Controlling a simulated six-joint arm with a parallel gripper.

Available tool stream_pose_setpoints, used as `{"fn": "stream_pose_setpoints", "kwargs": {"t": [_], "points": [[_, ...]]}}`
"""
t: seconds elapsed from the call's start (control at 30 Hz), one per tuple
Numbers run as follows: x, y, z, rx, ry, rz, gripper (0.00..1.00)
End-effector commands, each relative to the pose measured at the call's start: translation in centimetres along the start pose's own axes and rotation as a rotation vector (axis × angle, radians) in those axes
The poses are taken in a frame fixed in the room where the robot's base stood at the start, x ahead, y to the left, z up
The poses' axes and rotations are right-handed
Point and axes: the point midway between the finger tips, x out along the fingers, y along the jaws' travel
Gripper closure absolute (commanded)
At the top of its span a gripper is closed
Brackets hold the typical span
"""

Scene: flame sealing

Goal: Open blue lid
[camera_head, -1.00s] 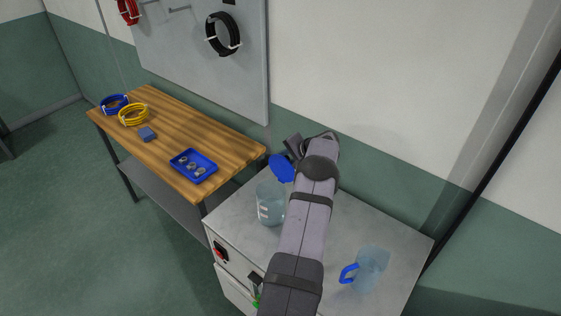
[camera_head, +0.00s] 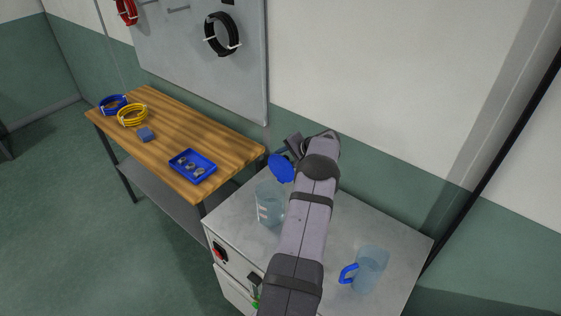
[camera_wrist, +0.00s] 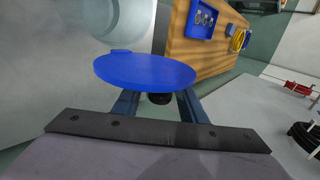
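The blue lid (camera_head: 281,167) is a round disc, tilted up at the rim of the clear jar (camera_head: 270,205), so the jar's mouth is at least partly uncovered. The lid fills the middle of the wrist view (camera_wrist: 145,70), with the jar (camera_wrist: 100,18) blurred behind it. My gripper (camera_head: 293,147) is right at the lid, at its far upper side in the head view. In the wrist view, my two fingers stand apart and run to the lid, which hides their tips. I cannot tell whether they grip it.
The jar stands on a grey cabinet top (camera_head: 235,215). A clear jug with a blue handle (camera_head: 370,268) stands to the right of my arm. A wooden table (camera_head: 220,148) at left holds a blue tray (camera_head: 207,178), a blue block (camera_head: 145,135) and cable coils. The wall is close behind.

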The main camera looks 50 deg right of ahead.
Motion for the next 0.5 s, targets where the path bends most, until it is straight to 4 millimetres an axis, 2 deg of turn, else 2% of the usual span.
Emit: {"fn": "stream_pose_setpoints", "kwargs": {"t": [0.5], "points": [[-5.5,0.2,-0.1,0.001,0.003,-0.001,0.62]]}}
